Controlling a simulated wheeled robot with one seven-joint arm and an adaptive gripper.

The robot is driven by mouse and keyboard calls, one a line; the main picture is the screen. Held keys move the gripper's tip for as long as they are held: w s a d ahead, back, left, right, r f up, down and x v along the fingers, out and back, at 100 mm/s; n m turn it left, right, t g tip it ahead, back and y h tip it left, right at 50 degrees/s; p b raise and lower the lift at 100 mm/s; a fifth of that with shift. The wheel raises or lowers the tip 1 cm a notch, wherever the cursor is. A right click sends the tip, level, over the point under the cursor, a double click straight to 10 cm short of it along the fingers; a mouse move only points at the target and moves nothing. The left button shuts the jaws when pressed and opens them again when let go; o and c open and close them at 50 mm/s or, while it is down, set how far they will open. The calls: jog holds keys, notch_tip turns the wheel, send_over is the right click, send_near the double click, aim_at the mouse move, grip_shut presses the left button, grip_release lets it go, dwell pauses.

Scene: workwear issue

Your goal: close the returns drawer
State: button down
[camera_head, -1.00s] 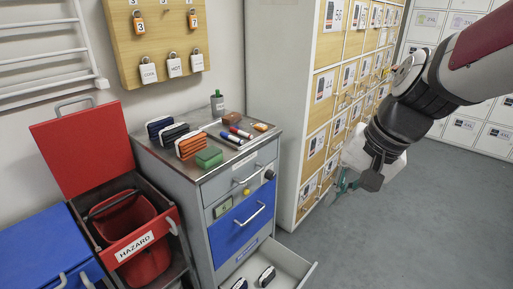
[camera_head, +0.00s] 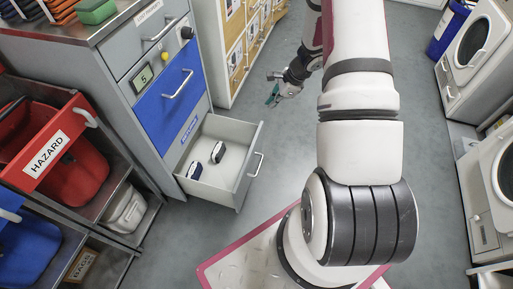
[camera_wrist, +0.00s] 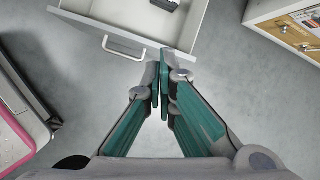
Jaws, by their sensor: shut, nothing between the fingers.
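The returns drawer (camera_head: 245,179) is the bottom drawer of the grey cabinet, and it stands pulled out. Two dark and white items (camera_head: 218,152) lie inside it. Its bar handle (camera_head: 256,164) is on the front panel. My gripper (camera_head: 273,93) is in front of the cabinet, up and to the right of the drawer in the head view. In the wrist view my gripper (camera_wrist: 160,90) is shut and empty, its green fingers together. There the drawer front (camera_wrist: 105,32) and its handle (camera_wrist: 124,48) lie ahead; whether the fingertips touch the drawer cannot be told.
The blue drawer (camera_head: 169,99) above is closed. Washing machines (camera_head: 471,50) line the right side. Grey floor (camera_head: 222,235) around the open drawer is clear.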

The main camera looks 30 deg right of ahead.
jog(key=s+d+f+m+b, duration=0.2)
jog(key=s+f+m+b, duration=0.15)
jog(key=f, duration=1.25)
jog(key=w+a+r+b+x, duration=0.1)
jog(key=b+x, duration=0.2)
jog(key=x, duration=0.8)
jog(key=shift+w+g+h, duration=0.2)
jog(key=shift+g+h, duration=0.1)
jog(key=shift+a+m, duration=0.15)
jog(key=shift+m, duration=0.1)
